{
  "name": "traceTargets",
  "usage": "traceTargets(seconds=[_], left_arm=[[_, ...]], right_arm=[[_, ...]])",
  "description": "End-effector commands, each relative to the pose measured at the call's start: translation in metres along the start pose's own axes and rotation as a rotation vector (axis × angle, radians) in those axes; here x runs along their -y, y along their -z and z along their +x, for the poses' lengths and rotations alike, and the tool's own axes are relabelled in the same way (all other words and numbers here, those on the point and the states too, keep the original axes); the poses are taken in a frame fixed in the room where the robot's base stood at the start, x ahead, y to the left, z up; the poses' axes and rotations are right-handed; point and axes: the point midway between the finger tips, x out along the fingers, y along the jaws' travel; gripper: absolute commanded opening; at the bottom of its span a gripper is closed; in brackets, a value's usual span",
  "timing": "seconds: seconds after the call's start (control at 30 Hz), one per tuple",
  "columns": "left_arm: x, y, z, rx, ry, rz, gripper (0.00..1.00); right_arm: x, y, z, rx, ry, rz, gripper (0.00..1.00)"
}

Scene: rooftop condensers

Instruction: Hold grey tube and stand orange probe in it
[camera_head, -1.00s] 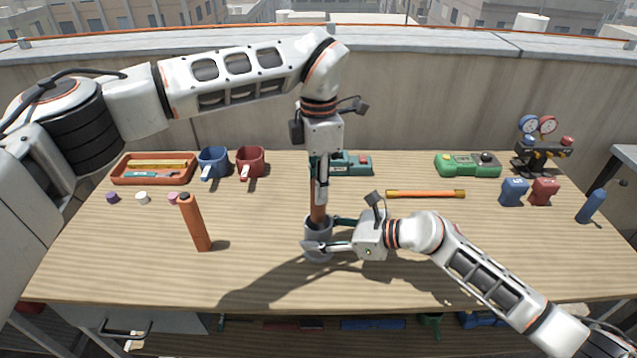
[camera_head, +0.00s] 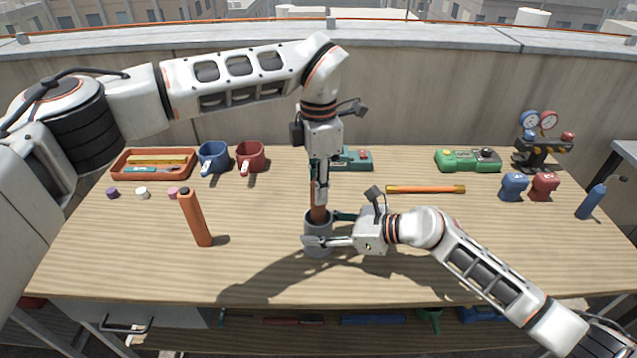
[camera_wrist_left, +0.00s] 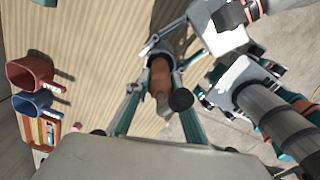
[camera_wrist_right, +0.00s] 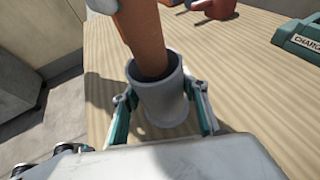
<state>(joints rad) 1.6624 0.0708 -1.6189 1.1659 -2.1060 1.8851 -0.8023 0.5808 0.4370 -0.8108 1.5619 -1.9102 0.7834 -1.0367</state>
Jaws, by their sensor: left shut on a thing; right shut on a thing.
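The grey tube (camera_head: 317,244) stands on the table in the middle, and my right gripper (camera_head: 330,241) is shut around it from the right. The orange probe (camera_head: 318,214) is held from above by my left gripper (camera_head: 319,196), which is shut on it. The probe's lower end is inside the tube's mouth. In the right wrist view the probe (camera_wrist_right: 146,45) leans within the mouth of the tube (camera_wrist_right: 162,97), between the right fingers. The left wrist view looks down on the probe (camera_wrist_left: 160,77). Its bottom tip is hidden in the tube.
A thicker orange cylinder (camera_head: 196,219) stands to the left. An orange rod (camera_head: 425,189) lies right of centre. Behind are a red tray (camera_head: 122,165), a blue mug (camera_head: 213,158), a red mug (camera_head: 250,157) and a green device (camera_head: 467,160). The front table strip is clear.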

Motion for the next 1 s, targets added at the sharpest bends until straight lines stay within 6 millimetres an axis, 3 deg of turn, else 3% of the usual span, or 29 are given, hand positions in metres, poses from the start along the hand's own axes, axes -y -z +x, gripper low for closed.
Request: traceTargets(seconds=[1.0], left_arm=[[0.000, 0.000, 0.015, 0.001, 0.001, 0.000, 0.00]], right_arm=[[0.000, 0.000, 0.000, 0.000, 0.000, 0.000, 0.20]])
